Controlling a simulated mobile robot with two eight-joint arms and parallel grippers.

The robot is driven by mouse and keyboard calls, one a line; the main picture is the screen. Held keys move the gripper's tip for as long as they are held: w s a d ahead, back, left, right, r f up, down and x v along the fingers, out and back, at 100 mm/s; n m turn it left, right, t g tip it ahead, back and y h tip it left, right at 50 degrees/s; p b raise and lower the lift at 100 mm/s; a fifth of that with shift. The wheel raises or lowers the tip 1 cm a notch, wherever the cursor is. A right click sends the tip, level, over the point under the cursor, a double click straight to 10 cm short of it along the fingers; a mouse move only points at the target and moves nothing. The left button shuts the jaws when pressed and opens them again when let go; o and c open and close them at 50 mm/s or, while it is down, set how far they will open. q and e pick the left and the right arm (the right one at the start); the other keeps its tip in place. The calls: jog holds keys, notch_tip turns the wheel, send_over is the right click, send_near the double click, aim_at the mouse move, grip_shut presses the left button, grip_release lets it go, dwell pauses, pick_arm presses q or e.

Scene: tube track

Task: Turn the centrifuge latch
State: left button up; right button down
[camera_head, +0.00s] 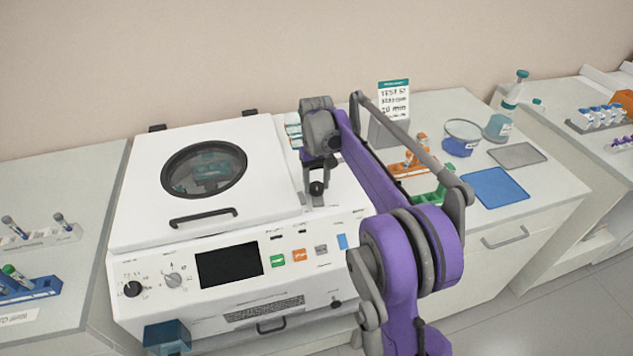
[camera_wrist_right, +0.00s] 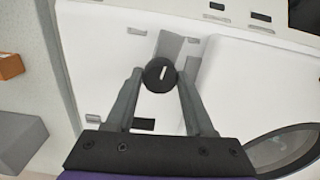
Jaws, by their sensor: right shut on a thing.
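The white centrifuge (camera_head: 130,215) stands on the bench with its lid (camera_head: 260,160) down; the lid has a round dark-rimmed window (camera_head: 204,170) and a dark handle. The latch is a round black knob (camera_head: 317,188) at the right of the lid. In the right wrist view the knob (camera_wrist_right: 160,74) shows a white line, nearly upright and tilted slightly. My right gripper (camera_head: 316,181) comes down over the latch from above. Its two fingers (camera_wrist_right: 159,77) are shut on the knob's sides. My left gripper is in neither view.
Tube racks stand at far left. A dark blue box (camera_head: 167,338) is at front left.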

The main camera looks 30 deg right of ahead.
aim_at(316, 186)
jog(key=shift+n, duration=0.8)
jog(key=shift+c, duration=1.3)
grip_release()
jog(key=shift+r, duration=0.1)
notch_tip(316, 186, up, 11)
jog(key=p, duration=0.1)
jog(key=shift+f, duration=0.2)
